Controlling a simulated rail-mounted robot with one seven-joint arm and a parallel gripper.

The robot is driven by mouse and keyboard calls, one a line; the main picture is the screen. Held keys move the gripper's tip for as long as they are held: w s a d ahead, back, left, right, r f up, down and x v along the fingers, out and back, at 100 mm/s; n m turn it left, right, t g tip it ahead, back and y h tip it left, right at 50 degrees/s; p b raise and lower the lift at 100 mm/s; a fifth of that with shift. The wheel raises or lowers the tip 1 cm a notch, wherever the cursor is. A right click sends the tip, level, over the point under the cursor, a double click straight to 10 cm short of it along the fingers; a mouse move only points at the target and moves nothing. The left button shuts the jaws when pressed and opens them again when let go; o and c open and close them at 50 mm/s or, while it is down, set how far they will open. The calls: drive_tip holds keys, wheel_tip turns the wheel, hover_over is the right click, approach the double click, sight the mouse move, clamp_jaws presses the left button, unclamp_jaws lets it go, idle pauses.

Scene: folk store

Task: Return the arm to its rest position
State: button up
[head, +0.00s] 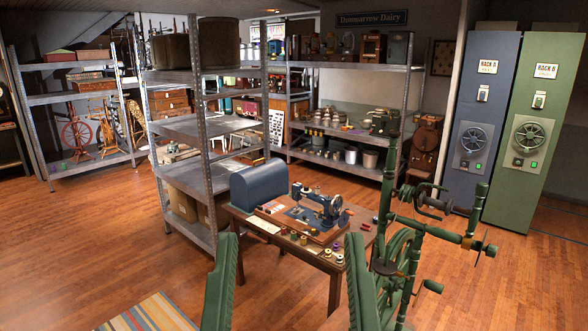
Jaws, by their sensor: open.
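My gripper (291,237) shows at the bottom middle of the head view as two upright green fingers, spread wide apart. Nothing is held between them. The rest of my arm is below the frame or cannot be made out. Behind the fingers in the picture stands a small wooden table (262,238) with a dark blue sewing machine (325,207) on it. I cannot tell how far the fingers are from the table.
A blue case (259,189) is on the table. Metal shelves (205,126) stand behind it. Blue (487,110) and green (540,115) rack ends are at right. The left floor is open, with a striped rug (150,314).

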wheel_tip(320, 180, up, 19)
drive_tip(key=p, duration=1.4)
drive_tip(key=shift+p, duration=0.4)
drive_tip(key=shift+f, duration=0.1)
